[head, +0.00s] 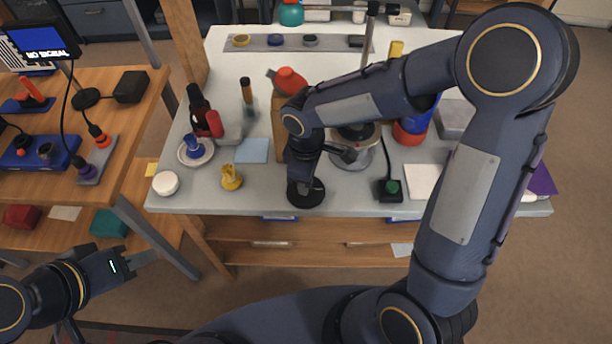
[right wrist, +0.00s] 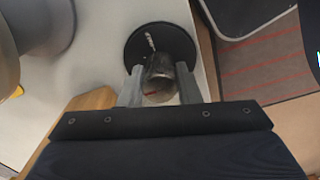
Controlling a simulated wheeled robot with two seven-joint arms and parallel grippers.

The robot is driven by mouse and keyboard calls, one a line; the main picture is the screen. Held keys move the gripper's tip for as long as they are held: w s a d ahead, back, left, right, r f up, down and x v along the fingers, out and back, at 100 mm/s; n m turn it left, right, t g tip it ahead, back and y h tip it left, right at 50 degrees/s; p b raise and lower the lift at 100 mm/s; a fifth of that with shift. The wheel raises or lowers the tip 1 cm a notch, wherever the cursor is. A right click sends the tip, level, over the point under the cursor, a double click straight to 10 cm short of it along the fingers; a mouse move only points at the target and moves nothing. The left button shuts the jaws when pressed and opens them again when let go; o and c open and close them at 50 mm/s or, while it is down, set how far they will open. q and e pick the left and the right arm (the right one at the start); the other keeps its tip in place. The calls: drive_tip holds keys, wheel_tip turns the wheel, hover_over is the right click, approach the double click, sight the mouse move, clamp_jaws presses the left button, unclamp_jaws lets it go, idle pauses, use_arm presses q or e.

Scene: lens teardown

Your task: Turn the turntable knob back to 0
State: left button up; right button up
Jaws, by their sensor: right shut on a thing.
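The knob (right wrist: 165,72) is a grey metal cylinder on a black round dial (right wrist: 140,45), with a pale mark on the dial's far side and a small red line near the knob's near end. The dial (head: 306,197) sits at the table's front edge in the head view. My right gripper (right wrist: 160,88) is shut on the knob, one finger on each side. In the head view my right gripper (head: 303,180) reaches down onto the dial, mostly hiding the knob. No readable 0 shows. My left gripper (head: 140,259) hangs empty at lower left, away from the table; its finger gap is not clear.
A round silver-rimmed device (head: 352,155), probably the turntable, stands just behind the dial. A wooden block (head: 279,130) is close behind my right gripper. A black box with a green button (head: 391,190) lies to the right, a yellow object (head: 231,178) to the left.

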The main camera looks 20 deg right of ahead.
drive_tip(key=shift+r, duration=0.1)
idle(0.3)
drive_tip(key=o, duration=1)
drive_tip(key=shift+c, duration=0.2)
wheel_tip(320, 180, up, 8)
drive_tip(key=shift+f+p, duration=0.1)
drive_tip(key=shift+p, duration=0.25)
drive_tip(key=s+d+r+m+t+y, duration=0.1)
drive_tip(key=s+d+r+m+t, duration=0.1)
drive_tip(key=s+d+m, duration=0.1)
drive_tip(key=s+d+r+m+t+y+p, duration=0.1)
drive_tip(key=s+d+r+m, duration=0.2)
drive_tip(key=s+m, duration=0.3)
drive_tip(key=s+d+r+m+t+y+p, duration=0.1)
drive_tip(key=s+d+r+m+t, duration=0.1)
drive_tip(key=s, duration=0.5)
drive_tip(key=shift+d+r+m+t+y, duration=0.2)
drive_tip(key=shift+d+m+t+y, duration=0.3)
drive_tip(key=shift+m, duration=0.7)
